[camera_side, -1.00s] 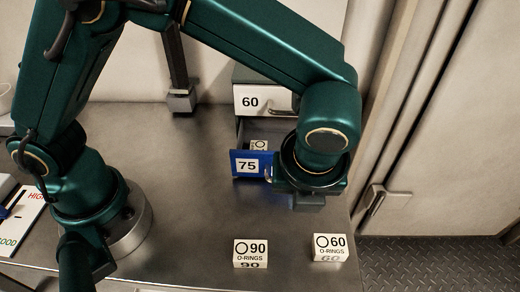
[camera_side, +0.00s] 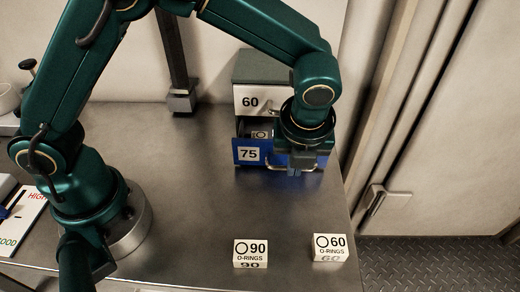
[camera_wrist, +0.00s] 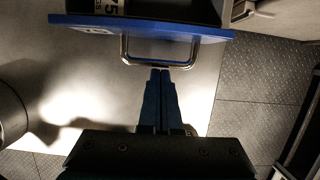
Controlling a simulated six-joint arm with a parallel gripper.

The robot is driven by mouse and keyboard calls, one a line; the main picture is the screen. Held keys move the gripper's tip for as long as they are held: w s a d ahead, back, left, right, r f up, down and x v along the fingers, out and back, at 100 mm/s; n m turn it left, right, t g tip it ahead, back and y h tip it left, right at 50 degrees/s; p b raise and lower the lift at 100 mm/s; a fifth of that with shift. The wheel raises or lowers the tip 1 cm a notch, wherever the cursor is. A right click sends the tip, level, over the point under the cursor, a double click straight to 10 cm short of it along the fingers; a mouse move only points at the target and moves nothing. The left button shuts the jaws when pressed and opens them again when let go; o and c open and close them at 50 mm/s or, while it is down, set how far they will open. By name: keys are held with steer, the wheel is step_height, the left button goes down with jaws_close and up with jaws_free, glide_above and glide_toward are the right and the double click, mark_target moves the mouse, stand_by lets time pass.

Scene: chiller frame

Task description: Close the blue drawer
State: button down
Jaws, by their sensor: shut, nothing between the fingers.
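The blue drawer (camera_side: 249,154), labelled 75, stands partly open below the drawer labelled 60 in the small cabinet (camera_side: 262,68). A white box lies inside it. In the wrist view the blue drawer's front edge (camera_wrist: 80,21) crosses the top, with its metal handle (camera_wrist: 125,50) below. My gripper (camera_wrist: 160,72) is shut and empty, its fingertips at the handle's outer bar; I cannot tell if they touch. In the side view my gripper (camera_side: 294,170) is in front of the drawer's right part and hides some of it.
A box marked 90 O-rings (camera_side: 250,253) and a box marked 60 O-rings (camera_side: 329,247) stand at the front of the metal table (camera_side: 190,225). A dark post (camera_side: 177,60) stands left of the cabinet. The table between cabinet and boxes is clear.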

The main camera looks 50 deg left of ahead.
steer(key=w+a, duration=0.5)
steer(key=shift+w+a, duration=0.1)
